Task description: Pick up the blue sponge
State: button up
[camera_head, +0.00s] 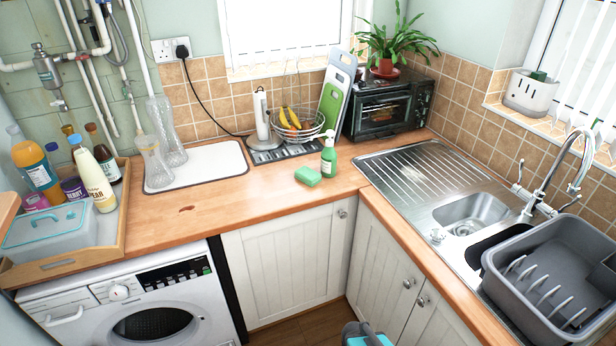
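A small green sponge (307,176) lies flat on the wooden counter, in front of a green soap pump bottle (328,158). It looks green, not blue, and I see no clearly blue sponge in this view. It is apart from the bottle, with bare wood around its front and left sides. My gripper is not in view.
A white mat (215,166) with glass vessels lies to the left. A wire fruit bowl (298,130) and a toaster oven (390,104) stand behind. The sink (472,212) and a grey dish rack (555,270) are at right. The front counter is clear.

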aim_at(311, 178)
jog(key=u, duration=0.65)
jog(key=i, duration=0.9)
jog(key=u, duration=5)
jog(key=i, duration=0.1)
jog(key=z, duration=3.35)
